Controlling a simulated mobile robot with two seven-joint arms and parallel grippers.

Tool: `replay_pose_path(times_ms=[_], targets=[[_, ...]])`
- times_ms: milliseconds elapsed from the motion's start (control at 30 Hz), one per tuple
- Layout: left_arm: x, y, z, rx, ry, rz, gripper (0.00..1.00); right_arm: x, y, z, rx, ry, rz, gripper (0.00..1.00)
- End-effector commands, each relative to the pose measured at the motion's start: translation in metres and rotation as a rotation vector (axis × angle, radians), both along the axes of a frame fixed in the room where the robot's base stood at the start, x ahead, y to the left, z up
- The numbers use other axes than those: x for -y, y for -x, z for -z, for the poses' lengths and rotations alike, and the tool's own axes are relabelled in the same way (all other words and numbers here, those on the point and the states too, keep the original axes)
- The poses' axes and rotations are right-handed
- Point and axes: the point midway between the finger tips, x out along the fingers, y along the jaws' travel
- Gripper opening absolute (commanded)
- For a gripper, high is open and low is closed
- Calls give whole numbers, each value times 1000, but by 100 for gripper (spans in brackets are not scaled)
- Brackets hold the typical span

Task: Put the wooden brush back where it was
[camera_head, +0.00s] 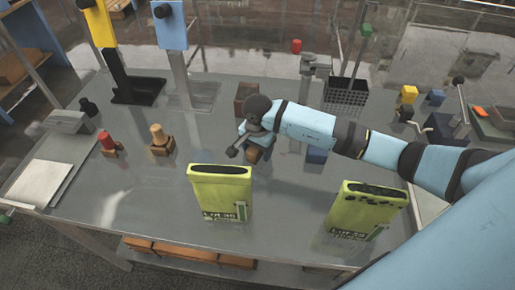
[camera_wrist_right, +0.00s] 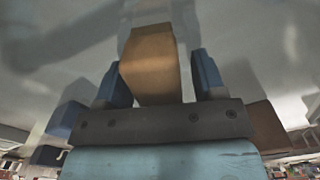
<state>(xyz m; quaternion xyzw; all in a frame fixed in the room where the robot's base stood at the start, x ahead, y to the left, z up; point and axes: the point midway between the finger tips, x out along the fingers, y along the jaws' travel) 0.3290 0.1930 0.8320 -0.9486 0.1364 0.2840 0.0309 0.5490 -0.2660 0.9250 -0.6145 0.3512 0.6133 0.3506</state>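My right gripper (camera_head: 258,148) reaches down over the middle of the table, behind the left green box. Its two blue fingers show in the right wrist view (camera_wrist_right: 162,85). A brown wooden block (camera_wrist_right: 152,62), which looks like the wooden brush, lies between them. It is close to the left finger, and a narrow gap shows at the right finger, so the gripper looks open around it. In the head view the arm mostly hides this block; I cannot tell if it touches the table. My left gripper is not in view.
Green boxes (camera_head: 221,196) and (camera_head: 362,212) stand at the front. A tan-knobbed piece (camera_head: 159,137) and a red-knobbed piece (camera_head: 107,142) stand left. A brown block (camera_head: 245,92) is behind my gripper, a blue block (camera_head: 316,155) right. The table (camera_head: 150,205) is clear front left.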

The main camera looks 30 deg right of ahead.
Motion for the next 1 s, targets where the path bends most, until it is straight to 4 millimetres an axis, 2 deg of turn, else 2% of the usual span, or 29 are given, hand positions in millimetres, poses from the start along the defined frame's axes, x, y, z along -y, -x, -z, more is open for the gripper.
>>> replay_pose_path(times_ms=[200, 267, 700, 833, 1000], targets=[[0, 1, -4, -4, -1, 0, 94, 0, 0, -6, -1, -1, 0, 63], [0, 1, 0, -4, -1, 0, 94, 0, -1, -11, 4, 0, 0, 63], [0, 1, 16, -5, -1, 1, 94, 0, -1, -100, 5, 1, 0, 63], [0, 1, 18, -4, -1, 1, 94, 0, -1, -115, 2, 0, 0, 63], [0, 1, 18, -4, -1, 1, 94, 0, 0, -124, 1, 1, 0, 63]])
